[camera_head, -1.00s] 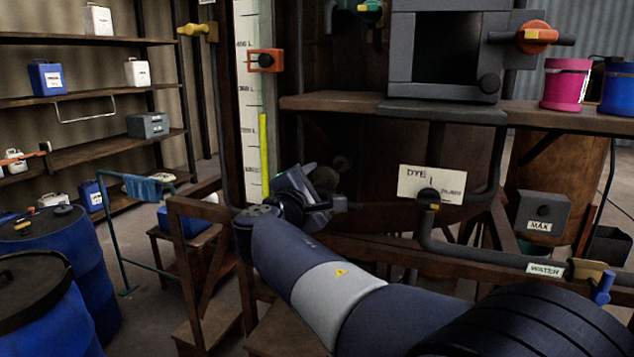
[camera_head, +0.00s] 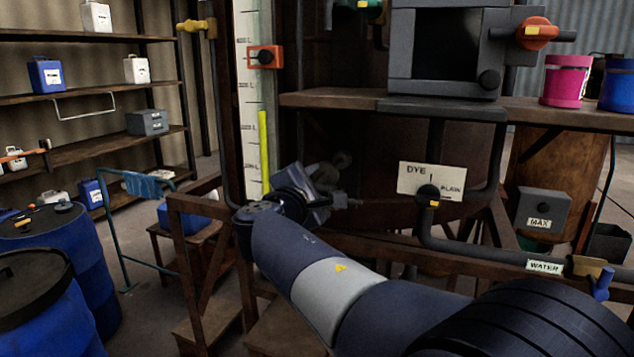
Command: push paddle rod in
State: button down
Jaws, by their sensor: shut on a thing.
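My gripper (camera_head: 338,199) is at the end of my arm, in front of the dark vat under the wooden shelf. It points right and away, and its fingertips are small and dim. The jaws are shut on a thin dark piece, which I take to be the paddle rod; its outline is hard to make out against the dark. How far the rod reaches into the vat is hidden.
A white DYE/PLAIN plate with a black knob (camera_head: 428,192) is right of the gripper. Dark pipes run below it to the WATER label (camera_head: 544,267). A wooden rail (camera_head: 400,250) passes under the gripper. Blue drums (camera_head: 60,245) stand at the left.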

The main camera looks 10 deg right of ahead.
jog(key=x, duration=0.9)
jog(key=shift+w, duration=0.1)
jog(key=shift+r, duration=0.1)
jog(key=c, duration=1.4)
grip_release()
jog(key=shift+o, duration=1)
jog(key=shift+w+d, duration=0.1)
jog(key=shift+w, duration=0.05)
jog(key=shift+o, duration=0.8)
jog(key=b+v, duration=0.3)
jog(key=v, duration=0.8)
jog(key=shift+d, duration=0.1)
